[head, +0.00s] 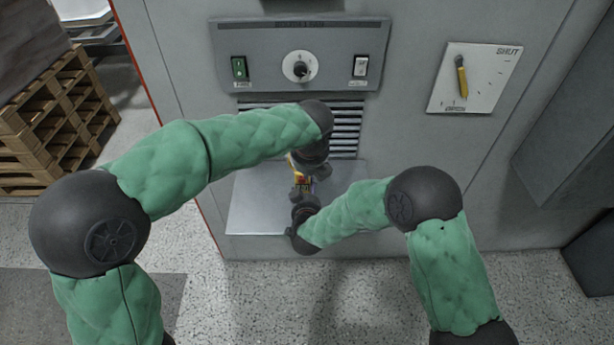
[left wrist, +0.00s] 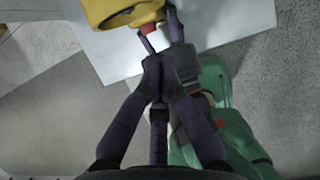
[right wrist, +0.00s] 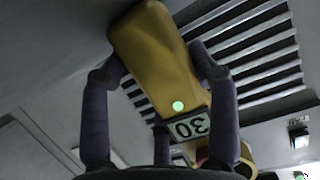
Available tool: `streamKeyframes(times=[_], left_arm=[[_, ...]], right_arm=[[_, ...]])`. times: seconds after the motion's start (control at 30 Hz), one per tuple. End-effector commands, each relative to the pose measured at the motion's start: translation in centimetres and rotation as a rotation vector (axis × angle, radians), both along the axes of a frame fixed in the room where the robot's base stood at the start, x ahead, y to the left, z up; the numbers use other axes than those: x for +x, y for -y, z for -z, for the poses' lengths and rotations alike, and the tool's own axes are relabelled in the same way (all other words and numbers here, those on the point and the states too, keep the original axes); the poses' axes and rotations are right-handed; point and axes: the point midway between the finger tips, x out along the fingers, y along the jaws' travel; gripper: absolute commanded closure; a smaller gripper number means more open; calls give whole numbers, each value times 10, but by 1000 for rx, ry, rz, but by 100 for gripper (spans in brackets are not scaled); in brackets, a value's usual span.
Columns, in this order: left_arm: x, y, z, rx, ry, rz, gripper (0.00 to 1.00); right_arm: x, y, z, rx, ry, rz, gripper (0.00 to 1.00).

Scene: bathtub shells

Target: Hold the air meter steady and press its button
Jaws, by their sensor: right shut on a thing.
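The yellow air meter (right wrist: 155,55) is between the fingers of my right gripper (right wrist: 158,62), which is shut on it. In the right wrist view it is tilted, with a lit green dot and a small display (right wrist: 188,127) reading 30, upside down. In the left wrist view, a rounded yellow part of the meter (left wrist: 118,12) shows at the top, with a red and white piece just below. In the head view the arms hide most of the meter (head: 298,166).
The meter is over a grey metal shelf (head: 255,205) on the front of a large machine. Above are a vent grille (head: 347,130) and a control panel (head: 300,80) with a knob and switches.

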Motion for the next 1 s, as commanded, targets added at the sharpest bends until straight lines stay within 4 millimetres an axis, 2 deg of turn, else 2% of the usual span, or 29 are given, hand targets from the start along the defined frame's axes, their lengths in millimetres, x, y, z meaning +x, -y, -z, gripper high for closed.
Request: streamKeyframes(times=[0.1, 0.27, 0.97, 1.0], left_arm=[[-6, 0, -15, 0, 1, 0, 100], [-11, 1, -25, 0, -1, 0, 100], [-11, 1, -26, 1, -2, 0, 100], [-11, 1, -26, 1, -2, 0, 100]], right_arm=[[0, 0, 1, 0, -1, 0, 78], [0, 0, 1, 0, -1, 1, 78], [0, 0, 1, 0, -2, 1, 78], [0, 0, 1, 0, -2, 1, 37]])
